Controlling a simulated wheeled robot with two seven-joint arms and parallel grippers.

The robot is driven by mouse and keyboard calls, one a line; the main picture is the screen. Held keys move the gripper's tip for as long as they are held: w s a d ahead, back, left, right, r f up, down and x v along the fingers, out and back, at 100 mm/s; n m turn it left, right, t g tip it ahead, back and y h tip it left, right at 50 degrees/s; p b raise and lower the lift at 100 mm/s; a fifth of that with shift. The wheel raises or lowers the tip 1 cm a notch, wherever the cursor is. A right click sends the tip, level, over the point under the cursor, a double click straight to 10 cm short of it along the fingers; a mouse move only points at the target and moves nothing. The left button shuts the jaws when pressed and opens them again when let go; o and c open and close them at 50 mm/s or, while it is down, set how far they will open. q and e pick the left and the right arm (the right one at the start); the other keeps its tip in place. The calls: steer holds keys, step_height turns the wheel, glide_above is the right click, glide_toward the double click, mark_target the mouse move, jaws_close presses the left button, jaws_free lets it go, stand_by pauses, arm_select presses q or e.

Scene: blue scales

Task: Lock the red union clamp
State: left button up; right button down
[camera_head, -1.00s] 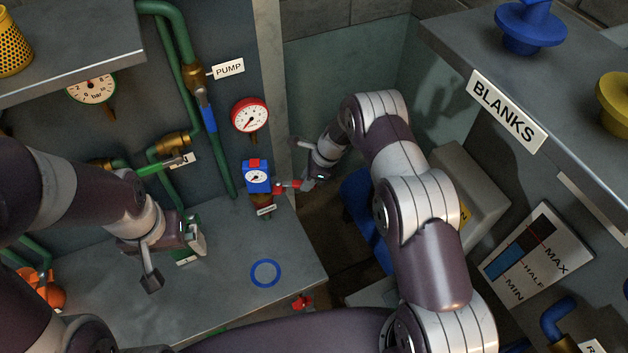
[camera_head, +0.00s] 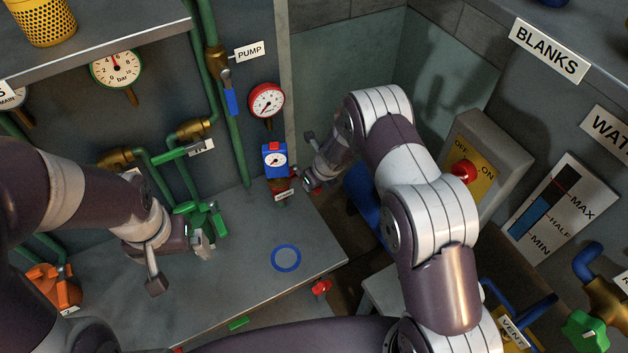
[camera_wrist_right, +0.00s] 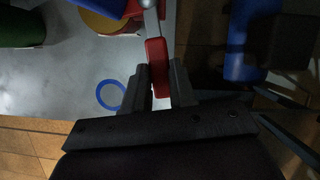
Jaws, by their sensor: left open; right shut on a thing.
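The red union clamp (camera_head: 281,184) is low on the wall end of the bench, just under a blue gauge box. My right gripper (camera_head: 310,181) is close to its right side. In the right wrist view, the gripper (camera_wrist_right: 161,88) is shut on the clamp's red handle (camera_wrist_right: 157,63), which joins a grey link and red clamp body at the top edge. Whether the clamp is fully closed cannot be told; the arm and box hide part of it. My left gripper (camera_head: 199,241) is open, just in front of a green clamp (camera_head: 207,217).
The blue gauge box (camera_head: 275,160) and red gauge (camera_head: 267,101) are above the clamp. A blue ring (camera_head: 286,258) lies on the grey bench (camera_head: 240,285). A blue cylinder (camera_wrist_right: 248,40) stands right of the gripper in the wrist view. An orange clamp (camera_head: 52,287) is far left.

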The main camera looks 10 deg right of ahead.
steer(key=shift+s+a+m+t+h, duration=0.2)
steer(key=shift+a+m+t+h, duration=0.15)
steer(key=shift+a+m, duration=0.6)
steer(key=shift+d+r, duration=0.1)
steer(key=shift+d, duration=0.05)
steer(key=c, duration=0.9)
jaws_free()
steer(key=shift+s, duration=0.1)
steer(key=p+v, duration=0.2)
steer(key=v, duration=1)
steer(key=shift+r, duration=0.3)
